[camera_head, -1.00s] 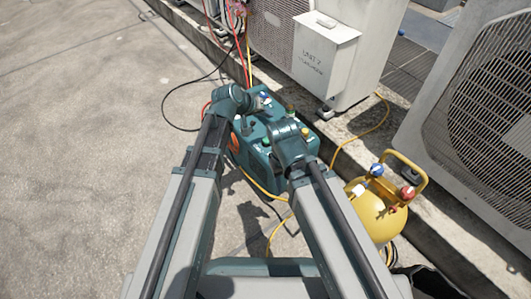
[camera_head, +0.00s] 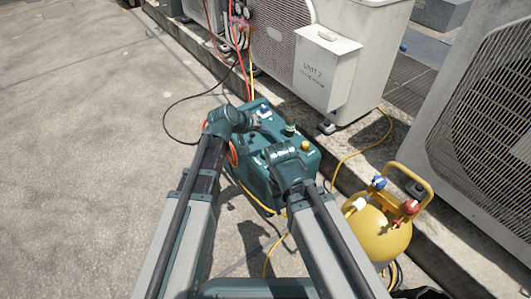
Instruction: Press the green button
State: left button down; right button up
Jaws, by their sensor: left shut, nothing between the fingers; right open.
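A teal machine (camera_head: 302,172) stands on the concrete, partly hidden behind my arms. Its top carries a small green cap (camera_head: 290,126), a yellow knob (camera_head: 305,146) and a blue-and-white fitting (camera_head: 264,111). I cannot tell whether the green cap is the green button. My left gripper (camera_head: 255,120) is shut and empty over the machine's far left part, left of the green cap. My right gripper (camera_head: 270,157) is open over the machine's near part, closer to me than the green cap. Its fingers are mostly hidden by its wrist. Contact with the machine cannot be made out.
A white condenser (camera_head: 326,70) marked UNIT 2 stands behind the machine, another condenser (camera_head: 485,120) at right. A yellow tank (camera_head: 382,235) stands at lower right. Yellow hoses (camera_head: 362,151) and a black cable (camera_head: 166,118) lie around the machine. Open concrete (camera_head: 80,170) is at left.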

aim_at(264, 154)
pick_arm(q)
notch_tip(264, 154, down, 8)
jog(key=b, duration=0.7)
jog(key=shift+f+b, duration=0.15)
jog(key=shift+b, duration=0.2)
dwell(1.3)
jog(key=shift+f+b, duration=0.4)
jog(key=shift+r, duration=0.15)
dwell(0.3)
jog(key=shift+r+p, duration=0.35)
jog(key=shift+p, duration=0.1)
notch_tip(264, 154, up, 5)
jog(key=p, duration=0.5)
jog(key=shift+r, duration=0.1)
